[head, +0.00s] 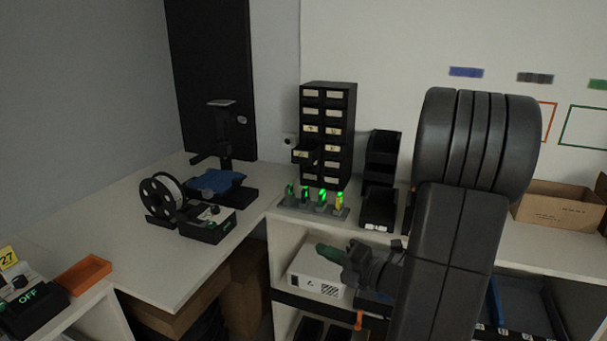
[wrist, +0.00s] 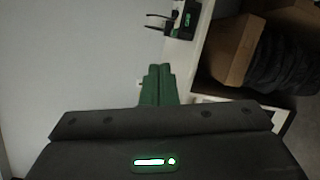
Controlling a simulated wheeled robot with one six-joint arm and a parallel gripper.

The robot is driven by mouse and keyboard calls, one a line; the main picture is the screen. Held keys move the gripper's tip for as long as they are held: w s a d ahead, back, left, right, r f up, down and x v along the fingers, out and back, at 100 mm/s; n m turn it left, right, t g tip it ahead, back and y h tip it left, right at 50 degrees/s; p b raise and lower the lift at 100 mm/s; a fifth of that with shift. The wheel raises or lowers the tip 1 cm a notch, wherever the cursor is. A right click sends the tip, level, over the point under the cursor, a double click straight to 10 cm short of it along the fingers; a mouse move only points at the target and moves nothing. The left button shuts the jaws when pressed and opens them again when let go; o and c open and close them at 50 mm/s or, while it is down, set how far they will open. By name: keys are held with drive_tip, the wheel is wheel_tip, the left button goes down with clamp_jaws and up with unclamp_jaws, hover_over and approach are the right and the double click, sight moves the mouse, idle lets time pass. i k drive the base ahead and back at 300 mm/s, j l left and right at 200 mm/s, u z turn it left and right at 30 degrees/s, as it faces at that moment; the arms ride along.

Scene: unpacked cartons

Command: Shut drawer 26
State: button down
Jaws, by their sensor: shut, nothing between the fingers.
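A tall black drawer cabinet (head: 345,112) stands on the counter in the head view. It has two columns of small drawers with pale labels. One left-column drawer (head: 303,156) juts out towards the left front; the others look flush. The label numbers are too small to read, so I cannot confirm which is 26. My gripper (head: 325,250) is below and in front of the cabinet, apart from it, with green fingers pointing left. The fingers are together and empty in the wrist view (wrist: 158,84). The cabinet does not show in the wrist view.
A rack of green-lit items (head: 312,207) stands before the cabinet. Black bins (head: 379,208) stand to its right. A white box (head: 314,272) sits on the shelf below, near my gripper. A filament spool (head: 161,195) and a black device (head: 207,225) are on the left table.

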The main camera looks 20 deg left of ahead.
sight(306, 153)
drive_tip(key=i+j+u, duration=0.1)
drive_tip(key=i, duration=0.45)
drive_tip(key=i+j+u, duration=0.1)
drive_tip(key=i, duration=0.4)
